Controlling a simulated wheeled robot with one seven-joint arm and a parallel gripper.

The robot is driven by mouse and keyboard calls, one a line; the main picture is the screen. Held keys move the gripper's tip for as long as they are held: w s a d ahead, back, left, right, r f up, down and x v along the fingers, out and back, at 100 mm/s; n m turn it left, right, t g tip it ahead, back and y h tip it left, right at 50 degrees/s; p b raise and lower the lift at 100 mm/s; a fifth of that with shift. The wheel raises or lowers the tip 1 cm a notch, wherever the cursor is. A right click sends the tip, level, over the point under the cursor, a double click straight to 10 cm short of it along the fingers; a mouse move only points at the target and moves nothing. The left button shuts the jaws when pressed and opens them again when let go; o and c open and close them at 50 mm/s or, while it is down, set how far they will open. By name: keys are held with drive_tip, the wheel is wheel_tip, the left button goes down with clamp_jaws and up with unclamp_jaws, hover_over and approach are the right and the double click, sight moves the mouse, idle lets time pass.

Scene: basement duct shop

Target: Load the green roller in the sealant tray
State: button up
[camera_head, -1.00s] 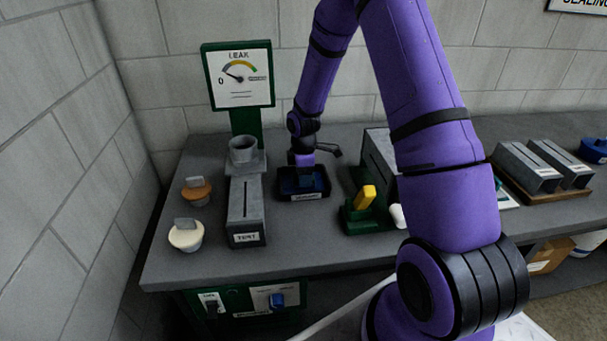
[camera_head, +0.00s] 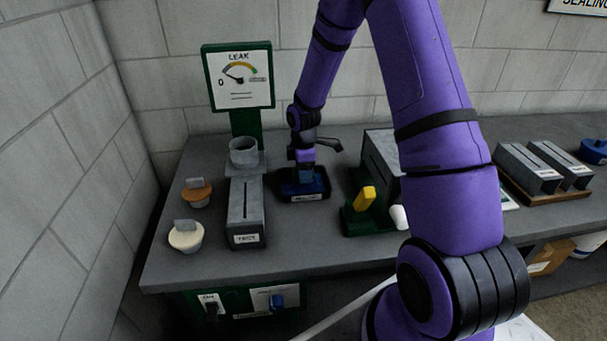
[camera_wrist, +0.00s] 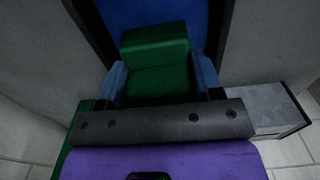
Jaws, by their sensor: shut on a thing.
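The sealant tray (camera_head: 318,196) is a small dark tray with a label on its front, on the grey bench. Blue sealant (camera_wrist: 150,10) fills it in the wrist view. My gripper (camera_head: 305,182) points down inside the tray's outline. In the wrist view my gripper (camera_wrist: 160,82) has its blue fingers shut on both sides of the green roller (camera_wrist: 155,48), of which a blocky green part shows. The roller's lower end is hidden, so I cannot tell whether it touches the sealant.
A grey test duct (camera_head: 246,215) stands left of the tray, below the leak gauge (camera_head: 238,80). Two plugs, orange (camera_head: 196,193) and cream (camera_head: 186,237), lie further left. A green stand (camera_head: 362,226) with a yellow handle (camera_head: 366,198) is close on the right. The bench front is clear.

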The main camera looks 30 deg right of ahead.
drive_tip(key=shift+r, duration=2.35)
